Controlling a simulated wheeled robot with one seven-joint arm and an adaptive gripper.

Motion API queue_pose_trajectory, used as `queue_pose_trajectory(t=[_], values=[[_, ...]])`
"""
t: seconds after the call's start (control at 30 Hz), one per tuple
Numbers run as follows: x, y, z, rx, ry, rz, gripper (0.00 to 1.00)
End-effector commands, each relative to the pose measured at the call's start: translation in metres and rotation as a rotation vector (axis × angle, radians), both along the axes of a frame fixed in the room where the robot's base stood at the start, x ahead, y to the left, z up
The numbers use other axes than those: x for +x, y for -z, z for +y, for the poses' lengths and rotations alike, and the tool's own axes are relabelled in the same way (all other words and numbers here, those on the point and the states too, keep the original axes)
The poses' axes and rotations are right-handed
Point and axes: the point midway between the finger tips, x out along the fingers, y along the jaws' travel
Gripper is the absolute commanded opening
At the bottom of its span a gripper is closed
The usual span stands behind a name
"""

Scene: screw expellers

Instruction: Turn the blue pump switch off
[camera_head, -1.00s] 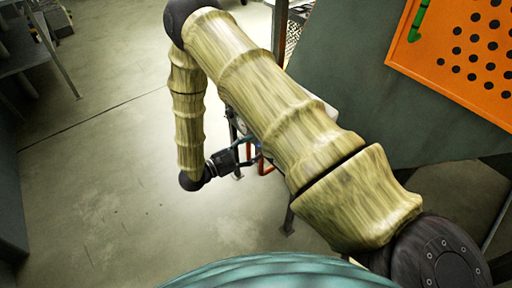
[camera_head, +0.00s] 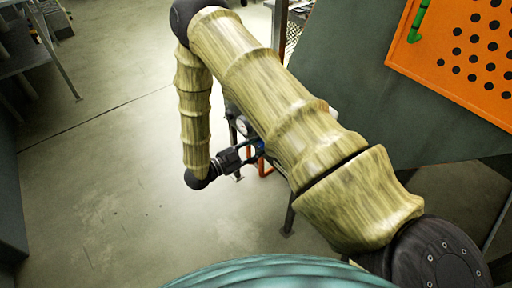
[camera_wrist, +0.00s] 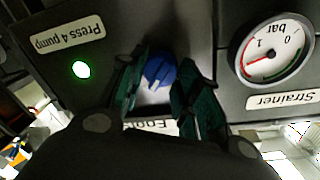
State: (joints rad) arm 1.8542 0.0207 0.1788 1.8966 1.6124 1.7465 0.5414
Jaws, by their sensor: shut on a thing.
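The blue pump switch (camera_wrist: 158,70) is a round knob on a dark panel, upside down in the wrist view. My gripper (camera_wrist: 161,84) has a dark green-black finger on either side of the knob and is shut on it. The knob's lower part is near a label that the fingers partly hide. In the head view my gripper (camera_head: 248,154) is at the panel stand, with a small bit of blue by its tips. The knob's exact angle is hard to tell there.
An orange perforated panel (camera_head: 455,65) is at upper right.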

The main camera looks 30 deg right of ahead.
Motion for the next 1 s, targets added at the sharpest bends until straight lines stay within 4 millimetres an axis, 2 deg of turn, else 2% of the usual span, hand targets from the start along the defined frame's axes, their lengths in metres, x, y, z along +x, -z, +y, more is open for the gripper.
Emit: queue_pose_trajectory(t=[0.37, 1.0], values=[[0.0002, -0.0032, -0.0003, -0.013, 0.002, 0.15, 0.09], [0.001, -0.0008, -0.0003, -0.059, 0.0, 0.741, 0.09]])
